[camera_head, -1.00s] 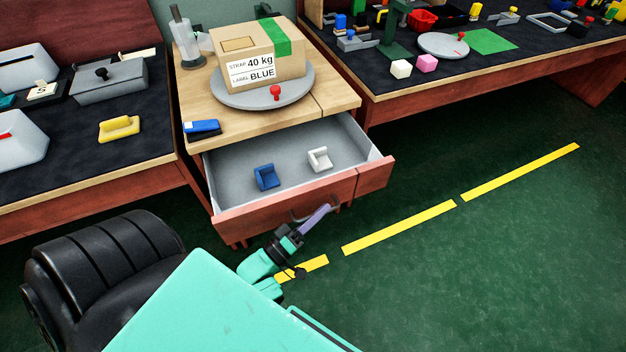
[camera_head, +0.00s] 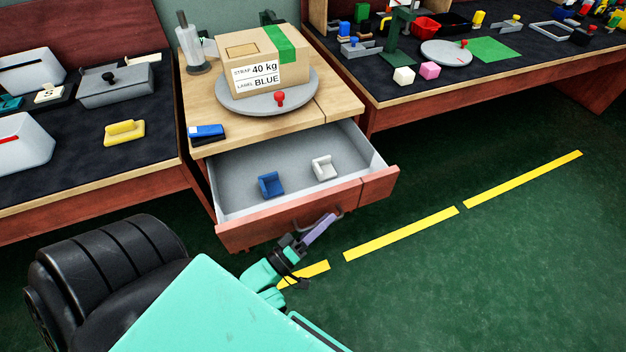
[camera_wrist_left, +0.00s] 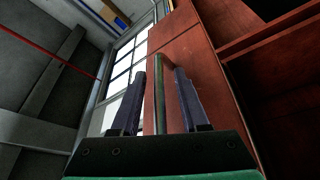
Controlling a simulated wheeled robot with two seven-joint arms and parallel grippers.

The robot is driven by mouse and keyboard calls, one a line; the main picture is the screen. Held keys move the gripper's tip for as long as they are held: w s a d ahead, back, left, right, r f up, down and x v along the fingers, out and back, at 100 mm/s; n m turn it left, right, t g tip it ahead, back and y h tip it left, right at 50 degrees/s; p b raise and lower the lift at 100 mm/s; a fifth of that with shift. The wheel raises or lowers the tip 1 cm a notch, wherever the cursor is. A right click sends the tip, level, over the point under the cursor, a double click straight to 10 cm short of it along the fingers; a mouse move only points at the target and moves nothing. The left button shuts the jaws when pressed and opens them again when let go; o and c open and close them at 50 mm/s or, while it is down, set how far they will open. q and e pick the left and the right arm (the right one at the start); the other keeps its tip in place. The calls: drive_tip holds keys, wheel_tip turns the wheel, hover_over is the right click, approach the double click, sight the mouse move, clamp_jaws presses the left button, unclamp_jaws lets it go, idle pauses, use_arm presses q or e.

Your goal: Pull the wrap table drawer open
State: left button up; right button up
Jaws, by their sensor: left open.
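The wrap table drawer (camera_head: 300,205) is pulled out from under the wooden wrap table top (camera_head: 225,115). Its grey inside shows a blue corner piece (camera_head: 271,184) and a white one (camera_head: 323,167). My left gripper (camera_head: 326,223) is at the drawer's front, by the curved metal handle (camera_head: 312,221). In the left wrist view, the handle (camera_wrist_left: 159,100) stands between the two open fingers (camera_wrist_left: 158,95), in front of the red-brown drawer face (camera_wrist_left: 185,60). I cannot tell whether a finger touches the handle. My right gripper is not in view.
On the wrap table, a labelled carton (camera_head: 263,66) rests on a grey turntable (camera_head: 240,99) beside a blue stapler-like item (camera_head: 206,132). Benches stand left (camera_head: 90,187) and right (camera_head: 450,85). Green floor with yellow dashes (camera_head: 400,235) is clear at right.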

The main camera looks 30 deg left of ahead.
use_arm(q)
drive_tip(key=b+v, duration=0.1)
drive_tip(key=v, duration=1.3)
drive_tip(key=shift+s, duration=0.25)
drive_tip(key=shift+a, duration=0.1)
